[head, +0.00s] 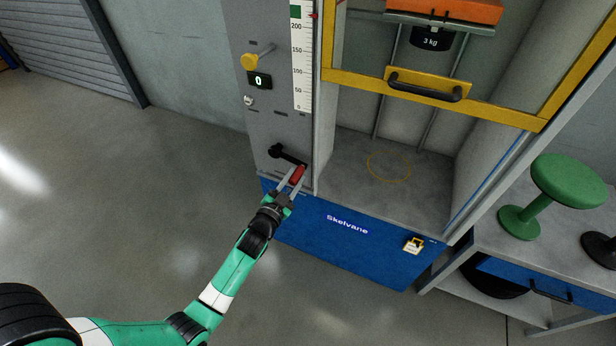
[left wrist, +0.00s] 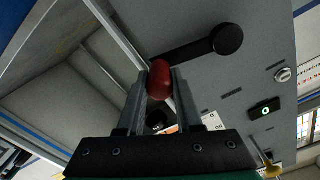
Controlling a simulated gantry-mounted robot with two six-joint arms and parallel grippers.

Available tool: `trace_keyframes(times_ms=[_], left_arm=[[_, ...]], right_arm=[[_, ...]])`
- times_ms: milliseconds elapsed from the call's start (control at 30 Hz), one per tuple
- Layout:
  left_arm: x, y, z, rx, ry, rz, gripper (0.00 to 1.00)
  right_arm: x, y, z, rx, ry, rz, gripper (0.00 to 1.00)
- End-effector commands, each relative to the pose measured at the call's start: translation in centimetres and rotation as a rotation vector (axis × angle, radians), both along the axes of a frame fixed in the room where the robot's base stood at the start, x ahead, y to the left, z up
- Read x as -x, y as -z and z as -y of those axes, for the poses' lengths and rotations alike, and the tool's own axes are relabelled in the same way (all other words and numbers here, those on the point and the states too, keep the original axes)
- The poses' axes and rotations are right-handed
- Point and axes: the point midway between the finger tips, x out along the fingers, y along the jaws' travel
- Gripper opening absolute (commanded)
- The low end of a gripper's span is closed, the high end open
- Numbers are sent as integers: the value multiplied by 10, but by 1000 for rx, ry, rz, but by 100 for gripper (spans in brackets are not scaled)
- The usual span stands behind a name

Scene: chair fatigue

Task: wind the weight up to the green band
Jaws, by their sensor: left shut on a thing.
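My left gripper (head: 291,180) is shut on the red crank grip (head: 298,173). In the left wrist view the red grip (left wrist: 160,80) sits between the two fingers. The black crank arm (head: 288,155) runs from its hub, up and left, toward the grip on the grey panel. The black weight (head: 432,39), marked 3 kg, hangs high under an orange block (head: 445,10). The green band (head: 296,12) is at the top of the visible scale (head: 302,70), above 200. A red pointer (head: 313,15) stands level with the band's lower part. My right gripper is not in view.
A yellow-framed guard with a black handle (head: 425,86) crosses the bay. A yellow knob (head: 251,61) and a display reading 0 (head: 260,80) sit on the panel. A green stool (head: 567,181) stands on the right bench. The floor at left is clear.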

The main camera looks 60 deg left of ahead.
Motion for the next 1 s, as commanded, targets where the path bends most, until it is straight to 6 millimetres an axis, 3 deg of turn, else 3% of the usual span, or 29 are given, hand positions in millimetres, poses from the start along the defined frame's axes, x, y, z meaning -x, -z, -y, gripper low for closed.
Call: trace_keyframes(times_ms=[300, 333, 500, 833, 1000], left_arm=[[6, 7, -3, -4, -10, -19, 0], [6, 7, -3, -3, -11, -19, 37], [5, 6, -3, -4, -9, -16, 64], [9, 4, 0, -5, -8, -13, 64], [31, 3, 17, -5, -8, -14, 64]], right_arm=[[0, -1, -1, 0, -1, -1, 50], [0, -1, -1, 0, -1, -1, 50], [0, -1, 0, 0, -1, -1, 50], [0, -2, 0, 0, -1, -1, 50], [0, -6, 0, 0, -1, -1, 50]])
